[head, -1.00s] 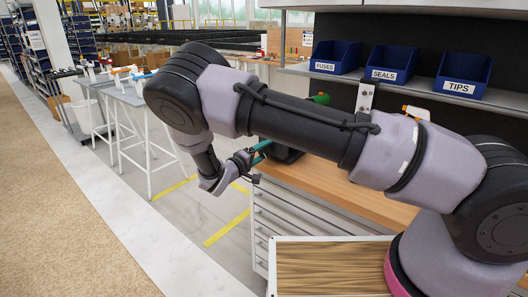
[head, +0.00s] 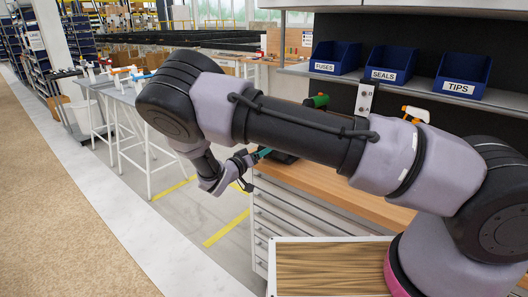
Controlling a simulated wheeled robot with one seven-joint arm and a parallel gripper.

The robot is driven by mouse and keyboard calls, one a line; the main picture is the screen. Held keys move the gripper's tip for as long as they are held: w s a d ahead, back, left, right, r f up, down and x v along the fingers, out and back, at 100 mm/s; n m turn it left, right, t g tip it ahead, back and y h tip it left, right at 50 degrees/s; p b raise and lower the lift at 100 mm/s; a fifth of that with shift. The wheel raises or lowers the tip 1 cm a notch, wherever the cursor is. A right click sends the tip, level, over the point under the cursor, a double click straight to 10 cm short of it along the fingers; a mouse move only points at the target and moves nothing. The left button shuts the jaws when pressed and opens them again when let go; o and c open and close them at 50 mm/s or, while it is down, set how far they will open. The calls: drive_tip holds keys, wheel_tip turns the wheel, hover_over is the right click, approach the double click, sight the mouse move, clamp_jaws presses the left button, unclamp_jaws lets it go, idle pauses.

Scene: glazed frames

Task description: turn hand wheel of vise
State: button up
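The vise (head: 284,157) is at the left end of the wooden workbench. Only a dark lower part shows beneath my arm, which hides most of it. A teal-green piece (head: 263,152) shows beside the dark part, close to my gripper; I cannot tell whether it is the hand wheel. My gripper (head: 248,170) is at the bench's left end, just left of the vise, off the bench top. Its fingers are small and dark here, so contact and opening are unclear.
A green object (head: 318,100) shows behind my arm. The wooden bench top (head: 345,195) stands over grey drawers (head: 290,225). Blue bins labelled FUSES (head: 336,58), SEALS (head: 391,65) and TIPS (head: 462,78) sit on a shelf. The floor left of the bench is open.

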drive_tip(key=shift+s+a+f, duration=0.15)
drive_tip(key=shift+s+a, duration=0.05)
drive_tip(key=shift+s, duration=0.05)
drive_tip(key=o, duration=1.3)
drive_tip(key=shift+o, duration=0.2)
drive_tip(key=v, duration=1)
drive_tip(key=shift+s+a, duration=0.2)
drive_tip(key=shift+s, duration=0.1)
